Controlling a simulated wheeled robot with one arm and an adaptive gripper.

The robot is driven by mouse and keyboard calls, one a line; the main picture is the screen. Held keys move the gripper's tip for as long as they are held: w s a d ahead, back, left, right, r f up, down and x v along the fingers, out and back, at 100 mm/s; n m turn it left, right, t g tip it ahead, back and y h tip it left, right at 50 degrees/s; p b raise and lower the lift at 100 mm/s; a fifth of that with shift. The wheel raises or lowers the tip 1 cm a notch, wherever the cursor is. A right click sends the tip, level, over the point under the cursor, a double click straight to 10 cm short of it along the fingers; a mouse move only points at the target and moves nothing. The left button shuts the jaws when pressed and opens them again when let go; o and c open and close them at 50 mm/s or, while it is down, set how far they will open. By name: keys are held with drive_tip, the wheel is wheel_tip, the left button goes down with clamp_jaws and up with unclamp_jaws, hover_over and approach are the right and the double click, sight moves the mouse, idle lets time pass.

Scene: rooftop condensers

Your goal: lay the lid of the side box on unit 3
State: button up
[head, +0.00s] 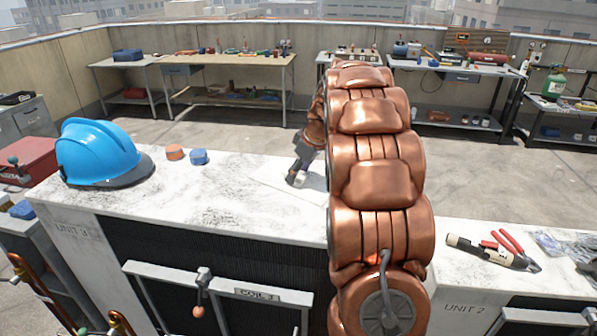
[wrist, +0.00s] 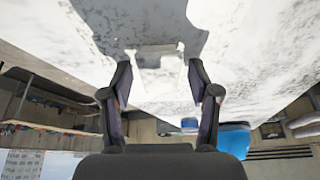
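Unit 3 (head: 235,215) is the large condenser at left with a scuffed white top. A thin, pale flat panel, possibly the lid (head: 268,176), lies on that top, partly hidden by my arm. My gripper (head: 296,180) is low over the panel, pointing down. In the wrist view my gripper (wrist: 160,72) is open, its two dark fingers apart. A small pale raised piece (wrist: 160,57) shows just beyond and between the fingertips; I cannot tell whether they touch it. I cannot make out an open side box; part of unit 3 is hidden behind my arm.
A blue hard hat (head: 95,155), an orange cap (head: 175,152) and a blue cap (head: 198,157) stand on unit 3's left part. Unit 2 (head: 480,272) at right holds a dark cylinder and red pliers (head: 512,250). Workbenches line the back wall.

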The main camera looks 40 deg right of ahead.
drive_tip(key=shift+r, duration=0.1)
drive_tip(key=shift+r, duration=0.15)
drive_tip(key=b+v, duration=0.2)
drive_tip(key=v, duration=1)
drive_tip(key=shift+b, duration=0.4)
drive_tip(key=shift+a, duration=0.1)
drive_tip(key=s+a+f+m+g, duration=0.1)
drive_tip(key=s+a+f, duration=0.1)
drive_tip(key=s+a, duration=0.35)
drive_tip(key=s+a+f+g, duration=0.1)
drive_tip(key=s+a+f, duration=0.1)
drive_tip(key=a, duration=0.7)
drive_tip(key=s+a+f+m+g, duration=0.1)
drive_tip(key=s+a+f, duration=0.25)
drive_tip(key=a, duration=0.35)
drive_tip(key=s+a+f+g, duration=0.1)
drive_tip(key=s+a+f, duration=0.2)
drive_tip(key=s, duration=0.4)
drive_tip(key=s+a+f+m+g+h, duration=0.1)
drive_tip(key=s+a+f, duration=0.2)
drive_tip(key=s, duration=0.4)
drive_tip(key=s+a+f+m+g, duration=0.1)
drive_tip(key=s+f, duration=0.3)
drive_tip(key=s, duration=0.4)
drive_tip(key=shift+a+h, duration=0.3)
drive_tip(key=shift+a, duration=0.6)
